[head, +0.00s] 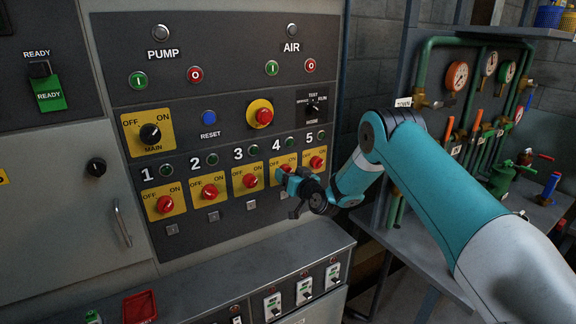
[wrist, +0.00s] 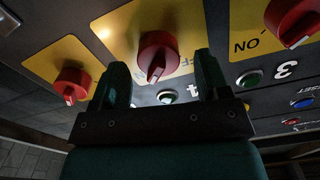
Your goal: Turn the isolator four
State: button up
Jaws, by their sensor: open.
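Isolator four (head: 284,170) is a red rotary knob on a yellow OFF/ON plate below the number 4. My gripper hides much of it in the head view. In the wrist view, the red knob of isolator four (wrist: 158,52) sits between and just beyond my fingers, its grip ridge pointing towards the green lamp (wrist: 167,97). My gripper (head: 288,181) is open in front of the panel. In the wrist view, my gripper (wrist: 160,72) has one dark finger on each side of the knob's line. I cannot tell whether a finger touches it.
Isolator three (head: 250,181) and isolator five (head: 316,162) are close on either side. A grey ledge with switches (head: 304,290) juts out below the panel. Pipes with gauges (head: 457,76) and valves stand to the right, behind my arm.

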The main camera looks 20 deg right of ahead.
jog(key=shift+w+a, duration=0.1)
jog(key=shift+w, duration=0.65)
jog(key=shift+c, duration=0.2)
jog(key=c, duration=0.9)
jog(key=shift+f, duration=0.1)
